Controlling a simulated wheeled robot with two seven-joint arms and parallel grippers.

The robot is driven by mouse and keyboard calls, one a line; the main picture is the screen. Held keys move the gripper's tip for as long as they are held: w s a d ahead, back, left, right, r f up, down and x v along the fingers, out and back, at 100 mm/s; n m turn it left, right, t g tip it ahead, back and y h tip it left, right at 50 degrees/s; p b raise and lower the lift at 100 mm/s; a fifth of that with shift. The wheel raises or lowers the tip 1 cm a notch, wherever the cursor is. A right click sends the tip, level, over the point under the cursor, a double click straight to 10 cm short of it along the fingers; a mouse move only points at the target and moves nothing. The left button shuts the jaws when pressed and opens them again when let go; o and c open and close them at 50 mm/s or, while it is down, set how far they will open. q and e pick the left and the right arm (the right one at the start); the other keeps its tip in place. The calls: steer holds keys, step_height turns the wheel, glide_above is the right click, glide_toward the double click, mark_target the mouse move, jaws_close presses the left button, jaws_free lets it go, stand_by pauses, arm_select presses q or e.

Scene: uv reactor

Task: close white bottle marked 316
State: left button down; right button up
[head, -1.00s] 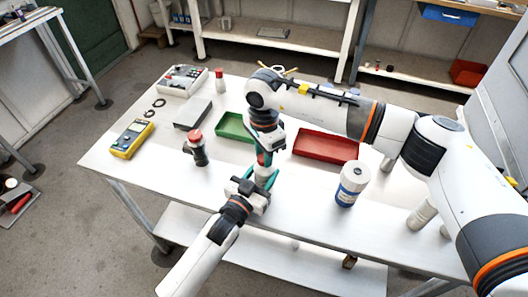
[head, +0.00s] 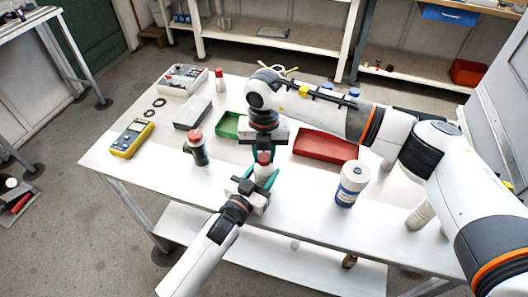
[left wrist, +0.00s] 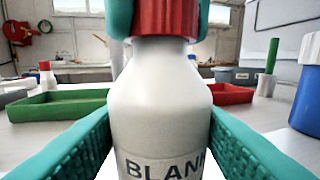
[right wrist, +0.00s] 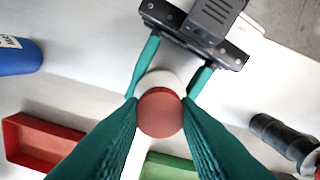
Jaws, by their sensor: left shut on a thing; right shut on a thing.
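A white bottle (left wrist: 160,100) stands upright between my left gripper's teal fingers. Its label reads "BLANK" in the left wrist view; no 316 shows. The bottle also shows in the head view (head: 263,175). A red ribbed cap (left wrist: 165,18) sits on its neck, also seen from above in the right wrist view (right wrist: 160,112). My left gripper (head: 257,188) is shut on the bottle body from the front. My right gripper (head: 264,157) points down from above and is shut on the red cap. Whether the cap is tight cannot be told.
A green tray (head: 229,126) and a red tray (head: 325,147) lie behind. A large white-and-blue container (head: 352,183) stands to the right. The front left table is clear.

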steer(key=m, duration=0.7)
steer(key=o, duration=1.2)
steer(key=shift+c, duration=0.2)
step_height(320, 180, up, 12)
arm_select(q)
steer(key=c, duration=0.6)
jaws_free()
